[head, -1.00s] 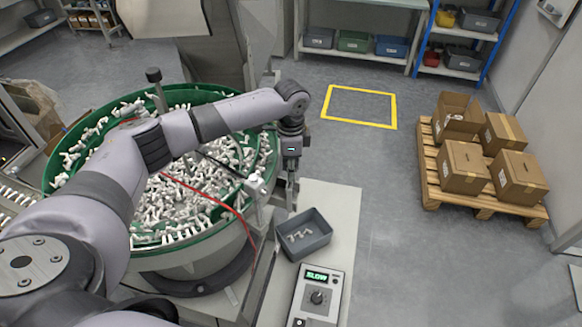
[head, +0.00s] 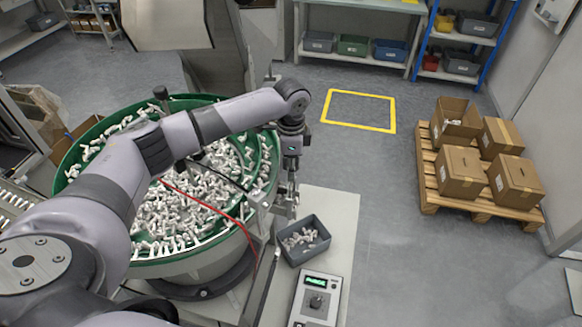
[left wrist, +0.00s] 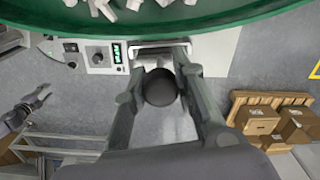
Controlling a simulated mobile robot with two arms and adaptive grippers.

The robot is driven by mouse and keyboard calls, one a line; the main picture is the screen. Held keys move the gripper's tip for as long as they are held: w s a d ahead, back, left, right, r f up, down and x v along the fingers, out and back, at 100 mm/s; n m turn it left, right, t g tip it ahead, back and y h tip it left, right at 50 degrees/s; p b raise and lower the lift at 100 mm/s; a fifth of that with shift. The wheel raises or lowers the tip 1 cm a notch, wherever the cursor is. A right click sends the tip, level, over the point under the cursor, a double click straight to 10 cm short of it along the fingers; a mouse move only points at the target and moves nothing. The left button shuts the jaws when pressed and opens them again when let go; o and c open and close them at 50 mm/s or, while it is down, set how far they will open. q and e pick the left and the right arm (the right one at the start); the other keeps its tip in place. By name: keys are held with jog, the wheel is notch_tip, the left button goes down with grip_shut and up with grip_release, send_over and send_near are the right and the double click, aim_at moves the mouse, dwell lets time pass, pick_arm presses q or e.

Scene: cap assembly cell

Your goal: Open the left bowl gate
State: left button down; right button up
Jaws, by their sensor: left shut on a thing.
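The green-rimmed feeder bowl (head: 268,170) is full of small white parts. My left gripper (head: 292,203) is at its right side, above the back edge of a small grey tray. In the left wrist view my left gripper (left wrist: 160,82) is shut on a dark round knob (left wrist: 160,90), which sits between its fingers. I take it for the bowl gate's knob; the gate is mostly hidden by the gripper. The grey tray (head: 313,251) holds a pile of white parts. My right gripper (left wrist: 36,103) shows small at the left of the left wrist view, its jaws unclear.
A control box (head: 309,310) with a dial and green display stands in front of the tray on a pale bench (head: 340,225). Cardboard boxes (head: 462,172) stand on a wooden pallet (head: 430,190) at right. The floor between is clear.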

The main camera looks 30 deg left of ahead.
pick_arm(q)
jog(key=shift+f, duration=0.1)
jog(key=c, duration=1.3)
grip_release()
notch_tip(320, 180, up, 12)
jog(key=shift+f, duration=0.1)
